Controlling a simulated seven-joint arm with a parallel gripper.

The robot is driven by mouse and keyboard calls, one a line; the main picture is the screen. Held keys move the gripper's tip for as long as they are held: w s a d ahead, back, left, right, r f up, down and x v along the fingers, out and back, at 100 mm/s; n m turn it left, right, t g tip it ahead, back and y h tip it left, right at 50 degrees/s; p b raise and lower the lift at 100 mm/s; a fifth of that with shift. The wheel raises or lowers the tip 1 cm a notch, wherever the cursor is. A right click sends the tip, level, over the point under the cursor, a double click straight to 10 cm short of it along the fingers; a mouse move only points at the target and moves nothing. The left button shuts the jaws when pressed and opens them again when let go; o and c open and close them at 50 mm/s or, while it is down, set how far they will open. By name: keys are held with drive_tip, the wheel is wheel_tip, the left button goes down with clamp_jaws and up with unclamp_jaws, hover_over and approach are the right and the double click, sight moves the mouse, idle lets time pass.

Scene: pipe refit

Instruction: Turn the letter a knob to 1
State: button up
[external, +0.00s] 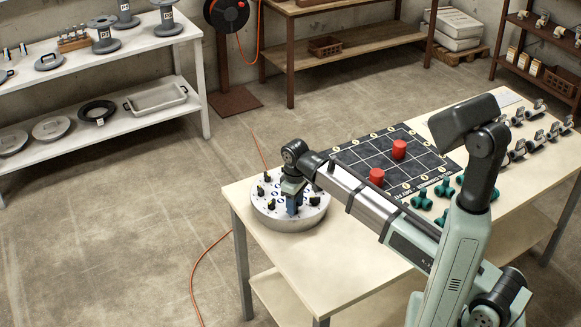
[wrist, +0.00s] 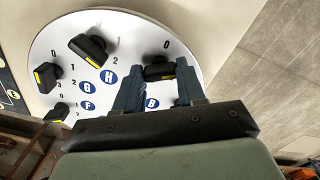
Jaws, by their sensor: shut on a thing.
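A round white dial plate (external: 268,217) with several black knobs stands on the near left end of the table. It fills the upper left of the wrist view (wrist: 60,38). My gripper (external: 293,203) reaches down onto the plate. In the wrist view its two blue fingers (wrist: 160,70) are shut on a black knob (wrist: 158,66) with a yellow mark. A 0 is printed on the plate just beyond this knob. The knob's own letter is hidden or cannot be read. Blue letter discs H, G, F and B show nearby.
Other knobs (wrist: 91,48) sit close to the left of my fingers. A black grid mat (external: 345,155) with two red cylinders (external: 399,149) lies behind the plate. Teal pipe fittings (external: 421,200) and grey valves (external: 517,151) stand farther right on the table.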

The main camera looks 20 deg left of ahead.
drive_tip(key=o, duration=1.1)
drive_tip(key=shift+c, duration=0.2)
drive_tip(key=shift+r, duration=0.15)
wheel_tip(320, 180, up, 14)
drive_tip(key=shift+f, duration=0.2)
